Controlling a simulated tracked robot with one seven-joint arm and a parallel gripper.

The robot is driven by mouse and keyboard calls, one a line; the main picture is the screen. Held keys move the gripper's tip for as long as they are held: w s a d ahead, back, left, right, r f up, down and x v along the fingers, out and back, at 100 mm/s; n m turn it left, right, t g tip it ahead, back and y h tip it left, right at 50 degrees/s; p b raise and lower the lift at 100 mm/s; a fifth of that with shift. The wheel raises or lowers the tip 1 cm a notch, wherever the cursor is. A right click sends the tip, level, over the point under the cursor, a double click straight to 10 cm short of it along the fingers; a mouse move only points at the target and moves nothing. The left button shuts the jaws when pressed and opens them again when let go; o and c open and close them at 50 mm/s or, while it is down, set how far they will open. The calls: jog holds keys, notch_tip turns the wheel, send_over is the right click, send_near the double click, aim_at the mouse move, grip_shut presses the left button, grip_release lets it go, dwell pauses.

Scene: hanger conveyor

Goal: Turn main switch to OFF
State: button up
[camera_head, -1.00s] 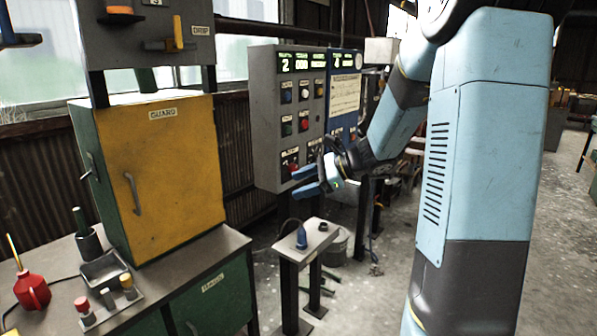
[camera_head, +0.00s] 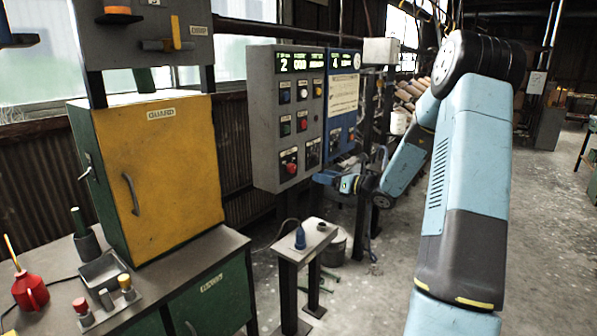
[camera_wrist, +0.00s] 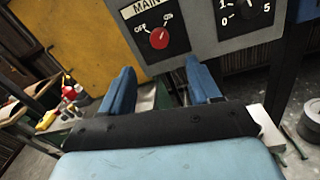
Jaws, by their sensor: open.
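The main switch is a red round knob (camera_head: 289,168) low on the front of the grey control panel (camera_head: 262,120). In the wrist view the red knob (camera_wrist: 159,38) sits on a black plate under the label MAIN, with OFF to its upper left and ON to its upper right. I cannot surely tell which mark it points to. My gripper (camera_head: 322,178) is just right of and below the knob in the head view. In the wrist view its two blue fingers (camera_wrist: 160,68) are spread and empty, below the knob and apart from it.
A black 0-to-5 dial (camera_wrist: 245,8) is right of the switch. A blue panel (camera_head: 343,100) adjoins the grey one. A yellow guard cabinet (camera_head: 165,190) stands left. The floor to the right is mostly clear.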

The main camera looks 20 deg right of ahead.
aim_at(294, 168)
jog(key=x, duration=1.1)
jog(key=c, duration=1)
